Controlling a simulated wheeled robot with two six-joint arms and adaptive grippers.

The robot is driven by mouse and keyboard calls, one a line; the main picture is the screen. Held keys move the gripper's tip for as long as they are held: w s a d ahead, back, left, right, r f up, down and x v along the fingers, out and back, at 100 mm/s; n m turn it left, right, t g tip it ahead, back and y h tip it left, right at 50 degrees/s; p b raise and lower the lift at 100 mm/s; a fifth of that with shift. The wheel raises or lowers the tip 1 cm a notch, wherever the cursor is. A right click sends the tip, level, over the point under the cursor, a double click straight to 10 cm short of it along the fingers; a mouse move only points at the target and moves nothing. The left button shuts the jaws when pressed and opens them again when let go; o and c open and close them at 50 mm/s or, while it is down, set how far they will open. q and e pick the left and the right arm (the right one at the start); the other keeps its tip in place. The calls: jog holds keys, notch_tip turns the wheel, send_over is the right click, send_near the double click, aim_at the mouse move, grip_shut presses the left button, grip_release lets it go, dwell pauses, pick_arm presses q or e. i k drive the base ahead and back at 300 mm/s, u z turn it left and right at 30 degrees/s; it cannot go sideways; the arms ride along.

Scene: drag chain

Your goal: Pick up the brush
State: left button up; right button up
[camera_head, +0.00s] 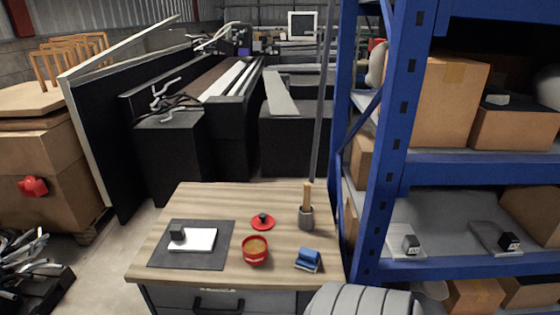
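A thin upright piece with a tan, wood-coloured handle (306,196), which looks like the brush, stands in a small grey cup (306,219). The cup is at the right rear of the wooden tabletop (205,205). The lower end of the piece is hidden in the cup, so I cannot see any bristles. Neither of my grippers shows in the head view.
A red bowl (255,256), a red lid-like disc (263,223), a blue object (308,260) and a dark mat (212,258) with a white pad (193,240) share the tabletop. A blue shelf post (392,140) rises right of it. A grey ribbed shape (362,302) fills the bottom edge.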

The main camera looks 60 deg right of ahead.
aim_at(307, 187)
jog(key=z, duration=0.05)
jog(key=i, duration=1.15)
jog(key=z, duration=2.25)
